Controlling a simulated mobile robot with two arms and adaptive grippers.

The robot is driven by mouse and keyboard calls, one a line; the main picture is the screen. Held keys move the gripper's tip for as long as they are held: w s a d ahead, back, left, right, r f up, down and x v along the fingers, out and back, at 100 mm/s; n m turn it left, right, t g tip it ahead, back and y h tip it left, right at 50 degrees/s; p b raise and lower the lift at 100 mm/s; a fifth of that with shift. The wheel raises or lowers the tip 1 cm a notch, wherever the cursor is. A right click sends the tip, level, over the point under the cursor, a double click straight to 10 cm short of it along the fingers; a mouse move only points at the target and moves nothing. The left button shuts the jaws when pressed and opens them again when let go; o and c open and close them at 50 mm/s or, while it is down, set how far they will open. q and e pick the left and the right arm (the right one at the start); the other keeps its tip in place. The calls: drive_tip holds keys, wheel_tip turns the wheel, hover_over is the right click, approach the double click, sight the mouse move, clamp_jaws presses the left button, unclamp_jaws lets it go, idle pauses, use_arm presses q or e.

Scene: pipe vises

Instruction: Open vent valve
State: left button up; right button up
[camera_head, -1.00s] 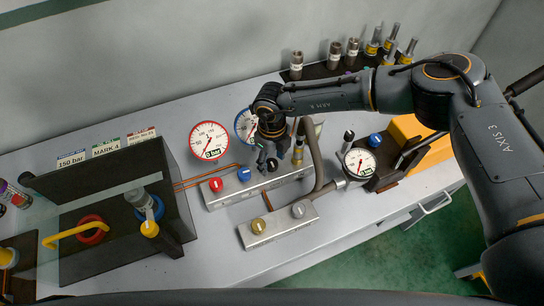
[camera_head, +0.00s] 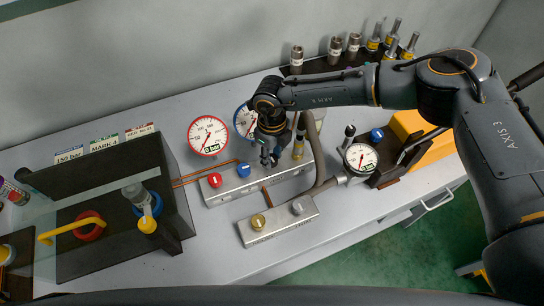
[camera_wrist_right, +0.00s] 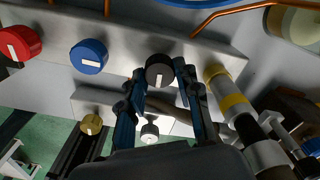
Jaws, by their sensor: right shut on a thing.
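In the wrist view a black knob (camera_wrist_right: 159,71) with a white mark stands on the upper manifold block, between my right fingertips. My right gripper (camera_wrist_right: 160,76) is shut on this knob. In the head view the gripper (camera_head: 268,160) is over the right part of the upper block (camera_head: 228,192), and it hides the black knob. The blue knob (camera_head: 243,170) and red knob (camera_head: 214,180) sit to its left on the same block. A lower block (camera_head: 280,224) carries a yellow knob (camera_head: 257,222) and a grey knob (camera_head: 297,208). My left gripper is out of view.
A red-rimmed gauge (camera_head: 208,135) and a blue-rimmed gauge (camera_head: 243,121) stand behind the upper block. A third gauge (camera_head: 360,158) is at the right. A yellow-banded fitting (camera_wrist_right: 229,92) stands close right of the fingers. A dark box (camera_head: 110,200) is at the left.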

drive_tip(key=n+b, duration=0.3)
drive_tip(key=b, duration=0.2)
drive_tip(key=n+b, duration=0.4)
drive_tip(key=b, duration=0.1)
drive_tip(key=n+b, duration=0.4)
drive_tip(key=b, duration=0.1)
drive_tip(key=shift+w+f+b, duration=0.1)
drive_tip(key=shift+f+b, duration=0.15)
drive_tip(key=shift+b, duration=0.1)
drive_tip(key=n+b, duration=0.2)
drive_tip(key=n, duration=0.1)
drive_tip(key=shift+r+b, duration=0.1)
drive_tip(key=shift+b, duration=0.2)
drive_tip(key=shift+r+n+b, duration=0.15)
drive_tip(key=shift+n+b, duration=0.35)
drive_tip(key=shift+n, duration=0.3)
drive_tip(key=o, duration=1.2)
drive_tip(key=shift+c, duration=0.2)
drive_tip(key=shift+r, duration=0.2)
wheel_tip(320, 180, up, 12)
drive_tip(key=shift+f, duration=0.15)
